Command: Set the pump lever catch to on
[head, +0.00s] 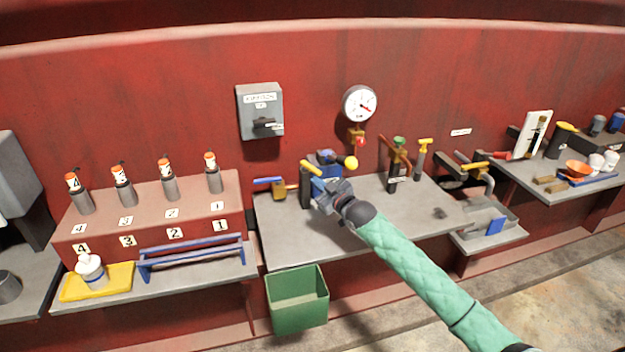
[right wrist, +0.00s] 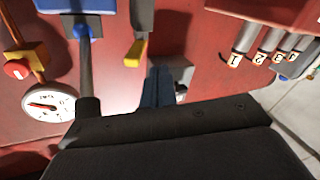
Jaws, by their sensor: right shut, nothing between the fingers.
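The pump (head: 328,158) is a blue block on the middle bench, with a yellow ball knob (head: 351,163) at its right. The block also shows at the top of the right wrist view (right wrist: 75,5), with a grey rod below it. Left of the pump a dark post (head: 305,190) carries a yellow handle (head: 311,168); in the right wrist view the yellow handle (right wrist: 137,53) is tilted. I cannot tell which part is the lever catch, nor its setting. My right gripper (head: 318,188) is shut and empty, close beside the post; contact is unclear. My left gripper is out of view.
A gauge (head: 360,104) and a grey switch box (head: 260,111) are on the red wall. A brass padlock (head: 279,189) is left of the post. Green-topped and yellow-topped valves (head: 421,158) stand to the right. A green bin (head: 297,300) hangs below the bench's front edge.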

